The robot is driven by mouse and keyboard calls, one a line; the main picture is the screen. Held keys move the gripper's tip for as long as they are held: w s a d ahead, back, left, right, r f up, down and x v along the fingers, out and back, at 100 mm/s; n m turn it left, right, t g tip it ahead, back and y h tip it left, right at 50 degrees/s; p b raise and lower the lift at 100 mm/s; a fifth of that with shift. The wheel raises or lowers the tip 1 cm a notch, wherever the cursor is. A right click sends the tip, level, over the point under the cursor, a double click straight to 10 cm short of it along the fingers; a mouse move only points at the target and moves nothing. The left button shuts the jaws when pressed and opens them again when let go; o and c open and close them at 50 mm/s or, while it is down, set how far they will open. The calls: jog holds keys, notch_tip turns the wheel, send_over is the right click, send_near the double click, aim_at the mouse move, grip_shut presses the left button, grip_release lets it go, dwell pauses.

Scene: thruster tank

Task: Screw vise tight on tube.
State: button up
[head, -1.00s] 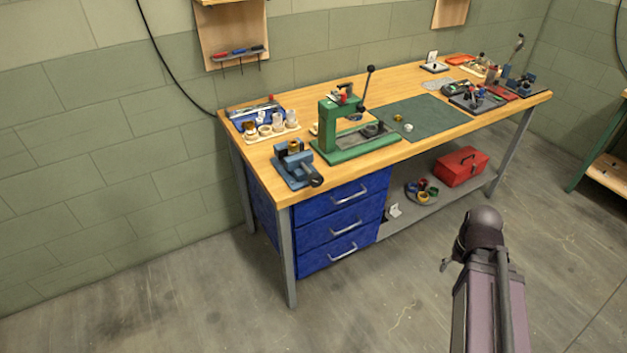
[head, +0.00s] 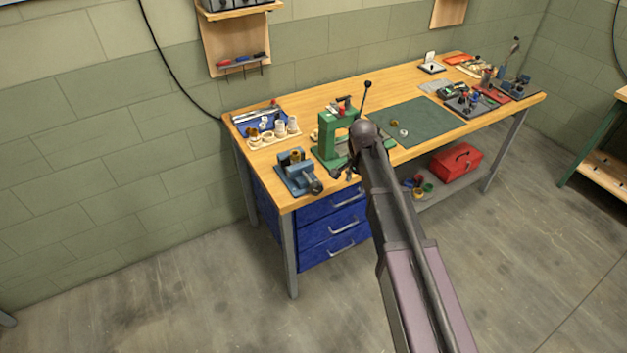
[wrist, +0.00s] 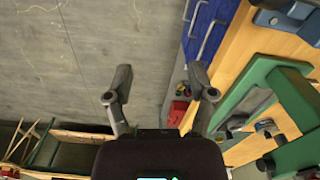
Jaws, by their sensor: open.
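The blue vise (head: 298,178) stands at the near left corner of the workbench. A brass-coloured tube (head: 296,156) shows at its jaws; I cannot tell how firmly it is held. The vise's dark screw end (head: 316,187) faces the front edge. In the wrist view, part of the blue vise (wrist: 290,18) shows at the top right. My gripper (wrist: 160,95) is open and empty, its fingers wide apart. In the head view it is mostly hidden behind my arm, right of the vise and apart from it.
A green press (head: 336,137) with an upright lever stands right of the vise. A rack of white cups (head: 275,133) lies behind it. Blue drawers (head: 334,228) are below the top. A red toolbox (head: 456,161) sits on the lower shelf. The floor (head: 180,260) in front is clear.

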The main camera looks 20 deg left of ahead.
notch_tip(320, 180, up, 5)
jog(key=m+p, duration=0.2)
jog(key=p, duration=0.1)
send_over(313, 186)
jog(key=shift+a+f, duration=0.1)
jog(key=shift+f, duration=0.1)
jog(key=shift+w+f, duration=0.1)
jog(key=shift+f, duration=0.1)
notch_tip(313, 186, down, 13)
jog(key=b, duration=1.3)
jog(key=shift+f, duration=0.2)
jog(key=c, duration=1)
